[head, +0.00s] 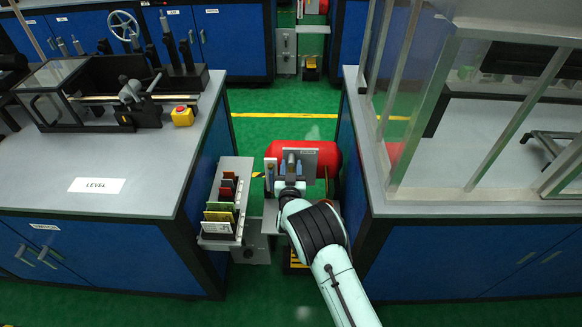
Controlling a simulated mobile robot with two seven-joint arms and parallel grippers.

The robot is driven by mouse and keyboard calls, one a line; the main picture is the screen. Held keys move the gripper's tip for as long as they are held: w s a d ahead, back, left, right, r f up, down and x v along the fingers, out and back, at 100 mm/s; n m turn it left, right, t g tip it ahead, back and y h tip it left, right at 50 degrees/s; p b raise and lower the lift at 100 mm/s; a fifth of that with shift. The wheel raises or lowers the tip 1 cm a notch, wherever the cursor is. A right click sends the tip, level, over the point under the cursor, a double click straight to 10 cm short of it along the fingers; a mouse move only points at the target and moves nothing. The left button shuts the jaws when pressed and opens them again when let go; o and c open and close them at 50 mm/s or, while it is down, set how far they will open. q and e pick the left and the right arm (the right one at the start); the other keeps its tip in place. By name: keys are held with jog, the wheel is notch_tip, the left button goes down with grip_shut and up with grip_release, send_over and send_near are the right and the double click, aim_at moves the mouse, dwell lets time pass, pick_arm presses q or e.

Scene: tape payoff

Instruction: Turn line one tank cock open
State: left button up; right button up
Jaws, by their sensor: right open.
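A red tank (327,160) lies on its side low in the gap between the two benches. A grey panel (325,158) with a small label stands in front of it. My right arm comes in from the bottom, and my right gripper (291,164) is at the panel, in front of the tank. It is open. The gripper and wrist cover the area there, so I cannot make out the tank cock or whether the jaws are around it. My left gripper is not in view.
A grey rack (241,172) with several coloured cards stands left of my right gripper. The left bench (130,190) carries a machine and a yellow box with a red button (182,115). A framed clear guard (420,110) stands on the right bench (430,208). Green floor shows between.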

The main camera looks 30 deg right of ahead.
jog(key=shift+w+d, duration=0.15)
jog(key=shift+w, duration=0.15)
grip_shut()
